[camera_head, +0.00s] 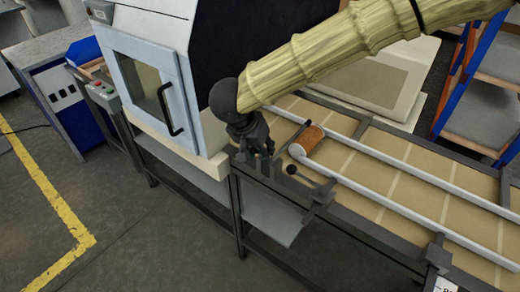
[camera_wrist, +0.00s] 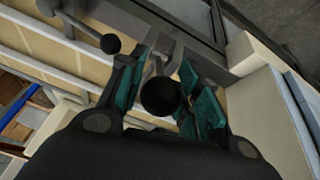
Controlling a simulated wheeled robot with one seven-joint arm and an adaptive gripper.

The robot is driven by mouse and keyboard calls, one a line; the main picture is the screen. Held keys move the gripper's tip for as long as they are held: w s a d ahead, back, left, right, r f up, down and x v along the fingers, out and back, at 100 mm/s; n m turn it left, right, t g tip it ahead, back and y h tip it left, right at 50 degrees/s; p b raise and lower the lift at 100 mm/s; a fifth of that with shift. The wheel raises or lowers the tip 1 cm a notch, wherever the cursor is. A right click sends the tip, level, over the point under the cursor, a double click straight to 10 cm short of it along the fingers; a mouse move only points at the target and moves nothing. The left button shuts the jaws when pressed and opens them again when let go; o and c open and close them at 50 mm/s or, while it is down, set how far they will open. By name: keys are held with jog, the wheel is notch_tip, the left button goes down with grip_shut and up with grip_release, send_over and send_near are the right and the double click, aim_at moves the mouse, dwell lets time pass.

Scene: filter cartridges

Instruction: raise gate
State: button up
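My gripper (camera_head: 259,154) points down at the near left end of the conveyor. In the wrist view its teal-padded fingers (camera_wrist: 168,82) stand apart, on either side of a black ball knob (camera_wrist: 160,96) on a thin rod. I cannot tell whether the pads touch the knob. A second lever with a black knob (camera_head: 291,169) stands to the right of my gripper; its knob also shows in the wrist view (camera_wrist: 110,44). An orange-brown cartridge (camera_head: 309,137) with a pale end lies on the conveyor near its left end. I cannot clearly make out the gate; a thin dark bar (camera_head: 297,134) stands beside the cartridge.
Pale rails (camera_head: 400,180) run along the tan conveyor bed (camera_head: 420,158) to the right. A white cabinet with a windowed door (camera_head: 150,85) stands close at the left of my gripper. A dark frame (camera_head: 350,218) edges the conveyor's front. The floor in front is clear.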

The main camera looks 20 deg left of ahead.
grip_shut()
dwell(0.3)
